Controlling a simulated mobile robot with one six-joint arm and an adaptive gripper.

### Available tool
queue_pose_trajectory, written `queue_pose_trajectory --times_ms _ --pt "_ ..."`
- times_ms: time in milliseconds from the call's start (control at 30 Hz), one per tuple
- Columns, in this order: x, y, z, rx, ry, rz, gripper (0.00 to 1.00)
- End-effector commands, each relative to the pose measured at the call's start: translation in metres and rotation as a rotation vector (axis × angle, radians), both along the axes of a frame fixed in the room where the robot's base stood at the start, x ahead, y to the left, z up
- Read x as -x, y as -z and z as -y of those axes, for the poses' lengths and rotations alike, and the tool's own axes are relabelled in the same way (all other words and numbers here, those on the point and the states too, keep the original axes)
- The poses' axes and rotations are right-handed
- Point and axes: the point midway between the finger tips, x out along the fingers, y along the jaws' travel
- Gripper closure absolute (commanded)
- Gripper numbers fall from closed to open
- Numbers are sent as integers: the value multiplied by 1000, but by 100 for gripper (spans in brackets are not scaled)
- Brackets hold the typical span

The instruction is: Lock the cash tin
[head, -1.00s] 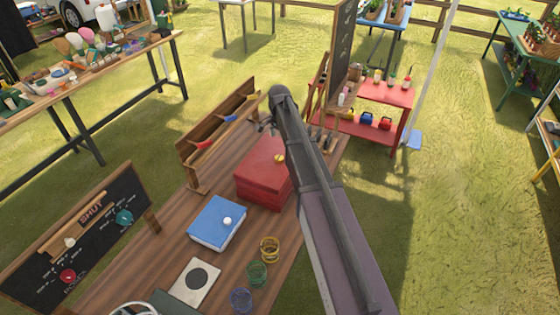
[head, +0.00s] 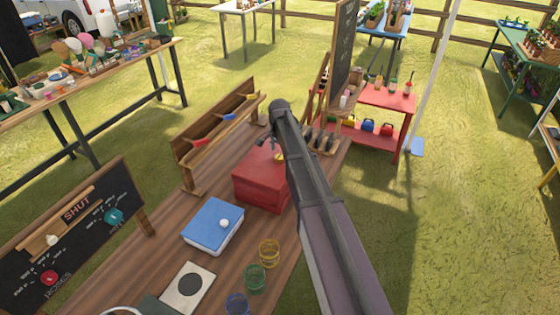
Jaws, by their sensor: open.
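A red box (head: 257,192) with a shut lid and a small yellow knob (head: 278,157) stands on the wooden table (head: 170,240). No key or lock can be made out. My gripper (head: 266,139) is open and hangs over the back part of the red box, by its knob. My arm hides the right side of that box. Contact cannot be told.
A wooden rack (head: 214,130) with coloured pieces stands behind the boxes. Yellow (head: 269,252), green (head: 255,277) and blue (head: 237,303) rings or cups and a card with a dark disc (head: 188,286) are in front. A chalkboard reading "SHUT" (head: 75,235) stands left.

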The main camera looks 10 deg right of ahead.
Motion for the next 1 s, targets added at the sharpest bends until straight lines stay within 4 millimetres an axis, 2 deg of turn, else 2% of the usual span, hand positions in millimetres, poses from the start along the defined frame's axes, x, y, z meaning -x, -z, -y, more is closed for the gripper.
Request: queue_pose_trajectory --times_ms 33,233,733,767,1000 --pt "0 8 0 0 0 0 9" --pt "0 17 0 0 0 0 9" --pt "0 20 0 0 0 0 9" --pt "0 20 0 0 0 0 12" --pt "0 20 0 0 0 0 84"
